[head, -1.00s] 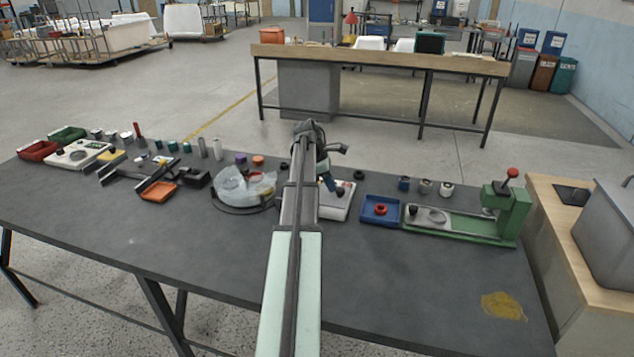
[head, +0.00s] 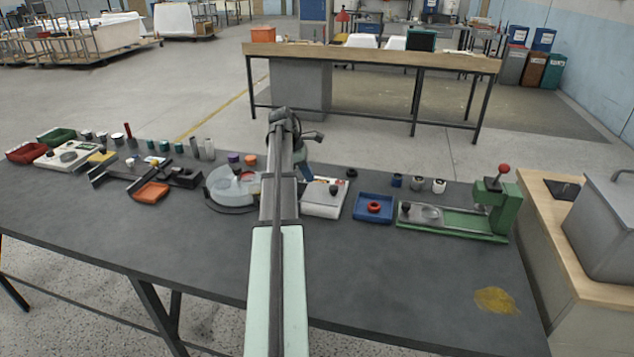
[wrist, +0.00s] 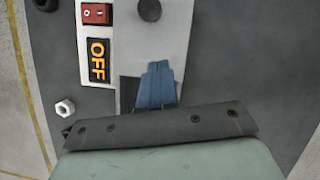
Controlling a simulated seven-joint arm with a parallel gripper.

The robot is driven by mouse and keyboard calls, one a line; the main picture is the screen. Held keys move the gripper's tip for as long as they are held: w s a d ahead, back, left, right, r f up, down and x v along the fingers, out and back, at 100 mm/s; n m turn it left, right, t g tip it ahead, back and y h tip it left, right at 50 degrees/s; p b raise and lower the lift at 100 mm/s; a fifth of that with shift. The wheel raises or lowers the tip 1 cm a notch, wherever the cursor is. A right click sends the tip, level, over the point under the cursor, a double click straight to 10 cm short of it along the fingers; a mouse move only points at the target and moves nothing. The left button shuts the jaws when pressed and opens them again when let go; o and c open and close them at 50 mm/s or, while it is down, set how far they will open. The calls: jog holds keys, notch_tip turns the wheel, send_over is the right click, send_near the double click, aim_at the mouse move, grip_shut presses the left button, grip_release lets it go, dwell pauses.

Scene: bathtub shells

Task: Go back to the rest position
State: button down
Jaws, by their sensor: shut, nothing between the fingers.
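My gripper (wrist: 157,86) shows in the wrist view as blue fingers held together, with nothing between them. In the head view my arm reaches forward over the table (head: 150,235), and its wrist hides most of the gripper. The fingers are above a white box device (head: 322,205) with a black knob. In the wrist view this device (wrist: 140,45) shows a red switch and an orange OFF sign beside the fingers. I cannot tell the exact height of the gap.
Left of my arm stands a round machine (head: 222,196) with a clear cover. To the right are a blue tray (head: 360,212) with a red ring and a green press (head: 508,208). An orange tray (head: 150,193) and small parts lie left. The table's front is largely clear.

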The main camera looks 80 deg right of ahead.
jog(key=v, duration=0.6)
jog(key=shift+r, duration=0.25)
jog(key=shift+w, duration=0.25)
